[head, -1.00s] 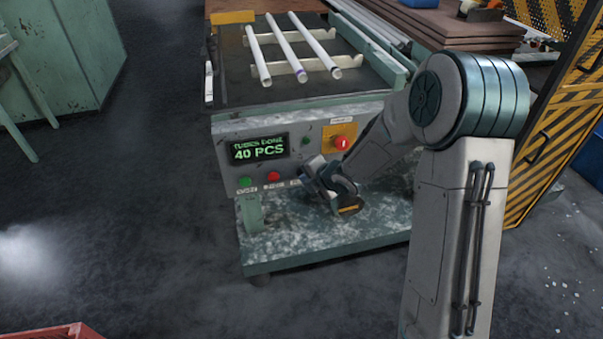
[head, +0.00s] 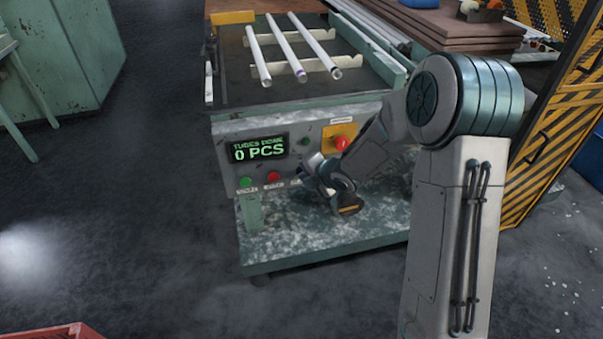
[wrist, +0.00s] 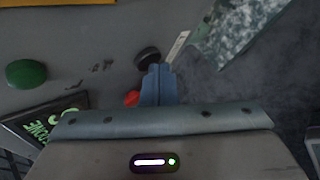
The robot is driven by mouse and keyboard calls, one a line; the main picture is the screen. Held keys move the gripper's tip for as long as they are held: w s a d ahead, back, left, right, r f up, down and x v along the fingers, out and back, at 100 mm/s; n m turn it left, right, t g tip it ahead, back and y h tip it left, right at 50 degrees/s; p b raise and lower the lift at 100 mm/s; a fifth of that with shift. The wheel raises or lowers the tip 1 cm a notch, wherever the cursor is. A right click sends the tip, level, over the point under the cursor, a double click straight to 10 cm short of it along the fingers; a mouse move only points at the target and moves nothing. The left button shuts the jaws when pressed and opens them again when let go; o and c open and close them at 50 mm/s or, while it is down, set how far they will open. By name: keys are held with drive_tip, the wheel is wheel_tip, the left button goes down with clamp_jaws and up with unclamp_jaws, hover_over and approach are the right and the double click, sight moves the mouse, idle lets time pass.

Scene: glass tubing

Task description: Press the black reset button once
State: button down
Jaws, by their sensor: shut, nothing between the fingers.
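The black reset button (wrist: 148,57) shows in the wrist view on the grey panel, with a pale label strip beside it. In the head view my own arm hides it. My gripper (wrist: 158,70) is shut and empty. Its fingertips are at the edge of the black button in the wrist view; I cannot tell whether they touch it. In the head view my gripper (head: 308,181) is at the lower part of the panel, right of the red button (head: 273,177). The display (head: 259,149) reads 0 PCS.
A green button (head: 245,182) sits left of the red one. A red emergency knob (head: 341,144) on a yellow plate is just above my wrist. A green lamp (head: 305,142) is right of the display. Glass tubes (head: 281,45) lie on the machine top.

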drive_tip(key=shift+s+d+b, duration=0.25)
drive_tip(key=shift+s+b, duration=0.15)
drive_tip(key=shift+s, duration=0.45)
drive_tip(key=s+b, duration=0.1)
drive_tip(key=s, duration=0.1)
drive_tip(key=s+d, duration=0.1)
drive_tip(key=s, duration=0.2)
drive_tip(key=shift+d+b, duration=0.2)
drive_tip(key=shift+b, duration=0.2)
drive_tip(key=shift+w, duration=0.1)
idle(0.4)
